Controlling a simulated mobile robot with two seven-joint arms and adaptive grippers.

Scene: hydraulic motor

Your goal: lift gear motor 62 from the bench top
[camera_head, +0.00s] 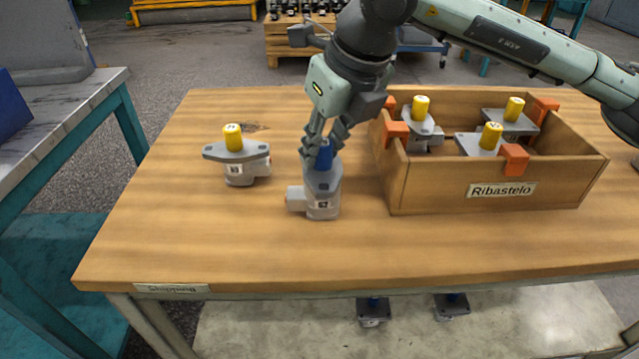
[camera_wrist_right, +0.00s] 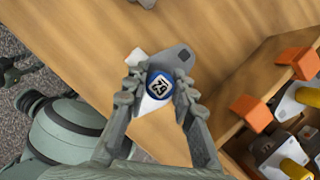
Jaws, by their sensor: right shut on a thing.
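A gear motor (camera_head: 322,190) with a blue cap, a grey flange and a pale body stands upright at the middle of the bench top (camera_head: 240,250). The number on its body is small but looks like 62. My right gripper (camera_head: 322,150) comes down from above and is shut on the blue cap. In the right wrist view both fingers (camera_wrist_right: 158,88) press the sides of the cap (camera_wrist_right: 160,86), whose number appears turned. I cannot tell any gap between the motor and the bench. My left gripper is not seen in the head view.
A yellow-capped gear motor (camera_head: 238,160) stands on the bench to the left. To the right is a wooden box (camera_head: 430,195) labelled Ribastelo, with orange corners and 3 yellow-capped motors inside. The bench front is clear. Two blue-capped parts (camera_head: 373,311) lie below the bench.

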